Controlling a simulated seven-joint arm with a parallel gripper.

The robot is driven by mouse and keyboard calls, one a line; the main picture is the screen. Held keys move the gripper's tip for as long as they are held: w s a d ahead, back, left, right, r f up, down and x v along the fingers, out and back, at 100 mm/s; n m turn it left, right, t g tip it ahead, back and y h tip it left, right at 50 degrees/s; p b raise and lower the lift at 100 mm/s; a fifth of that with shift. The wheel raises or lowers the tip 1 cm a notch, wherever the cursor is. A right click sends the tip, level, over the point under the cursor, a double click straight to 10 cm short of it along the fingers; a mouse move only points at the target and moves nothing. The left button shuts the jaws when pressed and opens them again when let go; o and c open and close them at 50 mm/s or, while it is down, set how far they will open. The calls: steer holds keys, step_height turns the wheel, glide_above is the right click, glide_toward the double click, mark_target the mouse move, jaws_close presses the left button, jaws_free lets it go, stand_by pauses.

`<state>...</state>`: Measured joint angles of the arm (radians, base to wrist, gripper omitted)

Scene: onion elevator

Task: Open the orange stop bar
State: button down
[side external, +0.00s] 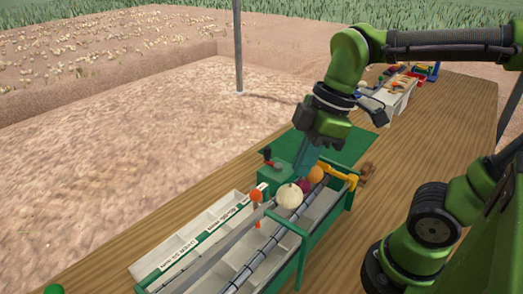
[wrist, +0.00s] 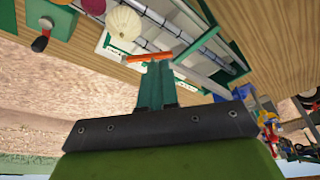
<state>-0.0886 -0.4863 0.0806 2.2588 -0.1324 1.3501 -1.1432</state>
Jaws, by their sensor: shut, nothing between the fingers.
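A thin orange bar (side external: 256,209) with a round orange top stands at the near side of the green-framed elevator trough, beside the white onion (side external: 289,195). In the wrist view the orange bar (wrist: 150,57) shows just beyond my fingertips; I cannot tell whether they touch it. A yellow-orange bar (side external: 343,176) lies across the trough's far end, beside the orange onion (side external: 315,174). My gripper (side external: 302,172) points down above the far part of the trough, shut and empty. Its closed green fingers also show in the wrist view (wrist: 155,66).
A red onion (side external: 304,185) sits between the white and orange onions. White labelled bins (side external: 205,240) lie along the left side.

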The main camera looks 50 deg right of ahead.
mark_target(255, 199)
steer(key=d+r+y, duration=0.2)
steer(key=d, duration=0.3)
steer(key=shift+n+t, duration=0.3)
steer(key=shift+n, duration=0.5)
steer(key=x, duration=1)
steer(key=shift+w+d+f, duration=0.1)
steer(key=shift+w+d, duration=0.15)
steer(key=shift+d, duration=0.15)
steer(key=shift+w+a+r, duration=0.15)
steer(key=shift+w+a, duration=0.45)
steer(key=shift+a, duration=0.3)
steer(key=shift+w+a+r, duration=0.1)
steer(key=shift+w+a, duration=0.5)
steer(key=shift+a, duration=0.25)
